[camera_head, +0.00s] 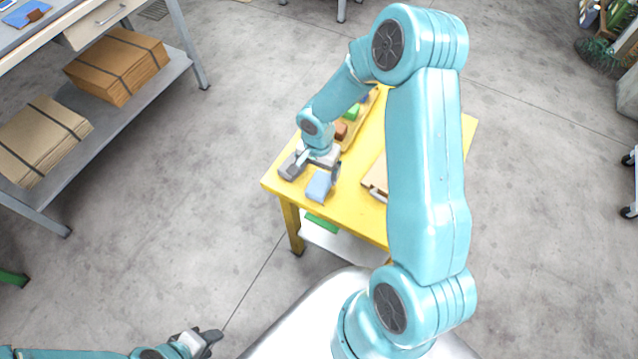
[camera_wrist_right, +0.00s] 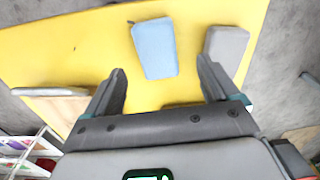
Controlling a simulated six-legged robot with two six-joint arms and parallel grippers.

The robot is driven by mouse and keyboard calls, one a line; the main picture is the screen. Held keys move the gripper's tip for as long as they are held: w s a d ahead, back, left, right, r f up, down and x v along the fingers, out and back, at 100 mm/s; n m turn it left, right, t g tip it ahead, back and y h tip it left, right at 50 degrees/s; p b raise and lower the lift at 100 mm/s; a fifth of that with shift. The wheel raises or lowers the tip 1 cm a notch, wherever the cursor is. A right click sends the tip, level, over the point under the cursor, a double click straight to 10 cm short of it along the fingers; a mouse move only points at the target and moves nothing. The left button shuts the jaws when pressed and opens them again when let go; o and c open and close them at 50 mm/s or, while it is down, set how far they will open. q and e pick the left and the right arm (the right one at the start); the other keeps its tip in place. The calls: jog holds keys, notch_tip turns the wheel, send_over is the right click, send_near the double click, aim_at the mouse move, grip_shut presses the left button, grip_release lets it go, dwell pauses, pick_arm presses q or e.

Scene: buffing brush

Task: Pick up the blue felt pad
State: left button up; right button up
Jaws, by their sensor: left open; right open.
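The blue felt pad (camera_head: 319,185) lies flat near the left front corner of the yellow table (camera_head: 352,208). In the right wrist view the pad (camera_wrist_right: 155,47) lies ahead of the fingertips, across the gap between them. My right gripper (camera_head: 318,168) is over that corner, close to the pad; the wrist view shows its jaws (camera_wrist_right: 160,72) apart with nothing between them. Contact with the table cannot be told. My left gripper (camera_head: 208,339) is open and empty at the bottom left, away from the table.
A grey block (camera_wrist_right: 227,45) lies beside the pad; it also shows in the head view (camera_head: 289,167). A wooden tray (camera_head: 356,136) holds green and brown blocks behind. A tan board (camera_head: 374,180) lies right of the pad, partly behind my arm. A shelf with cardboard stacks (camera_head: 116,68) stands left.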

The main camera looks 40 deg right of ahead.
aim_at(320, 183)
jog(key=f, duration=0.5)
jog(key=shift+s+d+f+p, duration=0.15)
jog(key=shift+s+f+p, duration=0.1)
jog(key=shift+f+p, duration=0.15)
jog(key=c, duration=1.1)
